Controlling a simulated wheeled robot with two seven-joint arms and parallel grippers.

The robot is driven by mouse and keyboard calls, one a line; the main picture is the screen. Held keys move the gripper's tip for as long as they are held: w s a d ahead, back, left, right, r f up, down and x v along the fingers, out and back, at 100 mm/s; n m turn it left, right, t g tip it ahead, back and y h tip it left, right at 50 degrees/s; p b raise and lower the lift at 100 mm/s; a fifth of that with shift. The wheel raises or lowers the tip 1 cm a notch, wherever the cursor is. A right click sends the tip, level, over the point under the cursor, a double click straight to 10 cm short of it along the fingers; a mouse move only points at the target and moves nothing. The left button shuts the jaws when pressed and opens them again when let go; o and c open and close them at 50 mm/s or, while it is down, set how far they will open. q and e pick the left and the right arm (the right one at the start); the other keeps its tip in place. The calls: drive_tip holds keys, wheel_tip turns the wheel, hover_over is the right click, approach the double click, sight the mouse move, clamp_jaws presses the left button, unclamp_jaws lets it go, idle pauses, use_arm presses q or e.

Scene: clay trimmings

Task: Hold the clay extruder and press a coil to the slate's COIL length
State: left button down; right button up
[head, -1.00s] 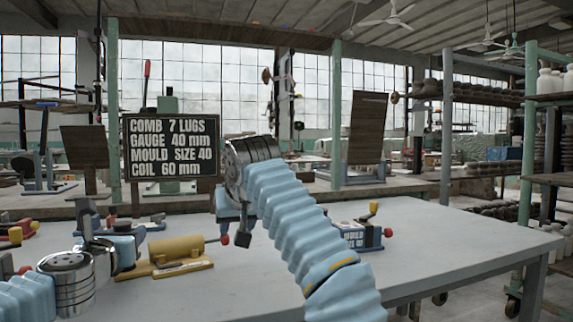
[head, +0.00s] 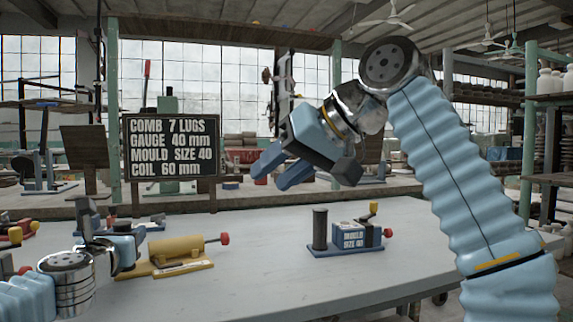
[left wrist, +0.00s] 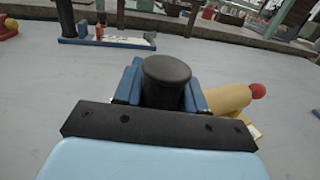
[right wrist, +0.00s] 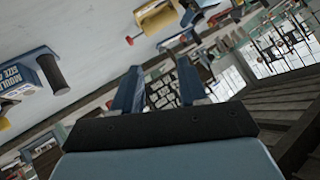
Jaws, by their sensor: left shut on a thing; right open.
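The clay extruder (head: 178,248) is a yellow barrel with a red knob, lying on a yellow base on the table's left half. My left gripper (head: 132,240) is at its left end. In the left wrist view its fingers are shut on a dark upright post (left wrist: 166,82), with the yellow barrel (left wrist: 228,99) just behind. The base is mostly hidden there. The slate (head: 170,146) stands at the back and reads COIL 60 mm among other lines. My right gripper (head: 272,170) is open and empty, raised above the table right of the slate. No coil can be made out.
A blue block marked MOULD SIZE (head: 352,236), with a dark post and red and yellow knobs, stands on the table's right half. Other blue tools (head: 150,222) lie behind the extruder. Red and yellow knobs show at the left edge. The table (head: 270,265) between extruder and block is clear.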

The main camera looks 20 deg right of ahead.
drive_tip(key=shift+s+d+r+y, duration=0.15)
drive_tip(key=shift+s+r+y, duration=0.1)
drive_tip(key=shift+s, duration=0.25)
drive_tip(key=shift+s+d+r+y, duration=0.15)
drive_tip(key=shift+s+r, duration=0.1)
drive_tip(key=shift+s, duration=0.25)
